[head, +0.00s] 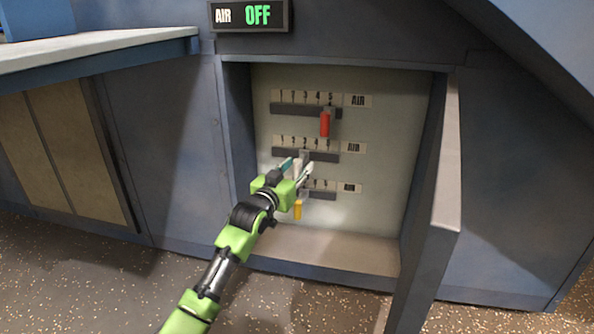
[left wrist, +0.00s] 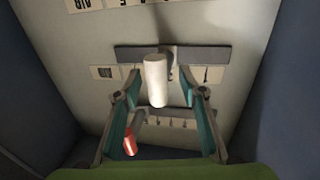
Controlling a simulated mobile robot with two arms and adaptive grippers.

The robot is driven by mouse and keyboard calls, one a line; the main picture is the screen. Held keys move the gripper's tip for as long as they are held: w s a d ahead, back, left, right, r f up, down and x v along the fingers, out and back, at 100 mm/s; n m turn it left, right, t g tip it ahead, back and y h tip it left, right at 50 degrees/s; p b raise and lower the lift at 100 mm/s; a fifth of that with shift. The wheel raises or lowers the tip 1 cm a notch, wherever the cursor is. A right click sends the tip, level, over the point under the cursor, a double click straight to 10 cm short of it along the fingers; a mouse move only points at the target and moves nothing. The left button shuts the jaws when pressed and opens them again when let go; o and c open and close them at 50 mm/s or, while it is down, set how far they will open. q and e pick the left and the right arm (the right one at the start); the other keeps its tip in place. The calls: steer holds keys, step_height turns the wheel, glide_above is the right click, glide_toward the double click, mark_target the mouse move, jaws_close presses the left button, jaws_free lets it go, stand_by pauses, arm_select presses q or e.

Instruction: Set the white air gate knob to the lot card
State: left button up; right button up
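The white air gate knob (head: 298,166) sits on the middle slotted scale in the recessed cabinet, with its stem near mark 3. My left gripper (head: 299,168) is open at the knob, a teal-lined finger on each side. In the left wrist view, the white knob (left wrist: 155,80) stands between the spread fingers (left wrist: 158,88), with gaps showing on both sides. My right gripper is out of view. I cannot make out a lot card in either view.
A red knob (head: 325,123) is on the upper scale near 5. A yellow knob (head: 298,209) hangs at the lower scale, partly behind my gripper. The AIR display (head: 251,15) reads OFF. The open cabinet door (head: 443,170) stands at right; a worktop (head: 95,47) is at left.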

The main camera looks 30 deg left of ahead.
arm_select(q)
jaws_close()
steer(key=shift+d+r+p, duration=0.1)
steer(key=shift+d+p, duration=0.1)
steer(key=shift+p, duration=0.1)
steer(key=d+p, duration=0.1)
steer(key=w+d+p, duration=0.1)
steer(key=d, duration=0.1)
steer(key=shift+p, duration=0.4)
jaws_free()
